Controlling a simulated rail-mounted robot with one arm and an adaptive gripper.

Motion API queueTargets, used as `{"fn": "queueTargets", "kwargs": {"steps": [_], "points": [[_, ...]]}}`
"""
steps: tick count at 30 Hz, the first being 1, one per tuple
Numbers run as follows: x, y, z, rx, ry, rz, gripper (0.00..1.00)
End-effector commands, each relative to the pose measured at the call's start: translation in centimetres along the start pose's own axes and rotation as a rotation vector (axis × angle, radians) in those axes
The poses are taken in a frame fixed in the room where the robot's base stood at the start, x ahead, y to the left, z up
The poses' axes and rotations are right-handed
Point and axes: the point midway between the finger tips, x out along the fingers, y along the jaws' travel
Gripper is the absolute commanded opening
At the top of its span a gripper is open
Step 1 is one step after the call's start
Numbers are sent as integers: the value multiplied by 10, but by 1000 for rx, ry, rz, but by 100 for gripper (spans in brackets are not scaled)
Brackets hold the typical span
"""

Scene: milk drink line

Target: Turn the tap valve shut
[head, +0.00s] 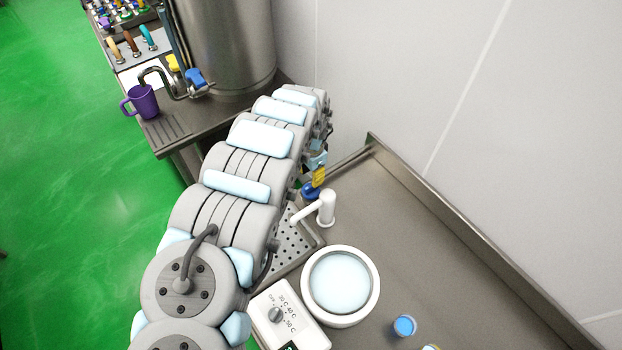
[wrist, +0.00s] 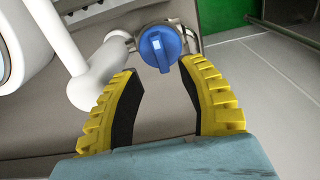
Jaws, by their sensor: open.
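The tap valve is a round blue knob with a raised bar handle (wrist: 160,47), on a metal fitting beside a white pipe (wrist: 104,62) in the wrist view. In the head view the blue knob (head: 309,192) shows in part beside the white tap (head: 327,207). My gripper (wrist: 160,68) is open, with yellow ribbed fingers and black inner pads. Its fingertips are at either side of the knob's lower part; I cannot tell whether they touch it. In the head view only a bit of yellow finger (head: 319,177) shows, and my arm hides the rest.
A white round vessel with pale contents (head: 368,295) and a white dial box (head: 302,325) stand on the steel counter. A small blue-topped container (head: 404,325) is near. Another counter holds a steel tank (head: 235,45) and a purple mug (head: 146,102). The counter's right side is clear.

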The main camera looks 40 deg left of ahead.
Motion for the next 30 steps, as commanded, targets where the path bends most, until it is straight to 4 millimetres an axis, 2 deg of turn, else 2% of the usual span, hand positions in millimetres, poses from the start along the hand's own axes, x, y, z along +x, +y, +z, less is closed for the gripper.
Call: {"fn": "queueTargets", "kwargs": {"steps": [4, 15, 30], "points": [[-19, -2, -1, 2, 2, -5, 40], [-52, -1, -1, 2, 1, -4, 40], [-57, 0, -1, 1, 1, -1, 40]]}}
